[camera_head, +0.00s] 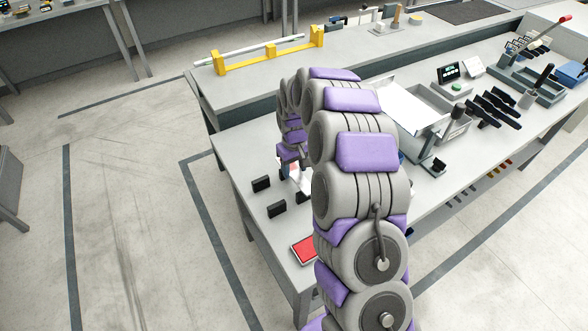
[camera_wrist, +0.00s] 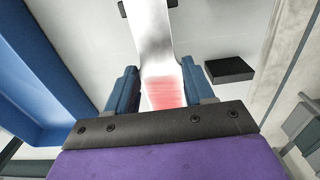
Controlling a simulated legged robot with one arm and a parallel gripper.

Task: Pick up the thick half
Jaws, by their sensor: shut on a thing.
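In the wrist view, a silver metal piece with a red-marked wide end (camera_wrist: 163,92) lies between the two blue fingers of my gripper (camera_wrist: 160,76). My gripper is shut on this piece, which I take to be the thick half. In the head view my arm covers most of the gripper, and only a small white and red patch shows beside it over the near-left part of the table. I cannot tell whether the piece touches the table.
Black blocks (camera_head: 262,184) (camera_head: 276,209) stand on the table (camera_head: 252,150) left of my arm; one block (camera_wrist: 229,69) is right of the fingers. A red-topped item (camera_head: 305,250) lies near the front edge. A grey open tray (camera_head: 432,101) and dark parts (camera_head: 493,107) are at right.

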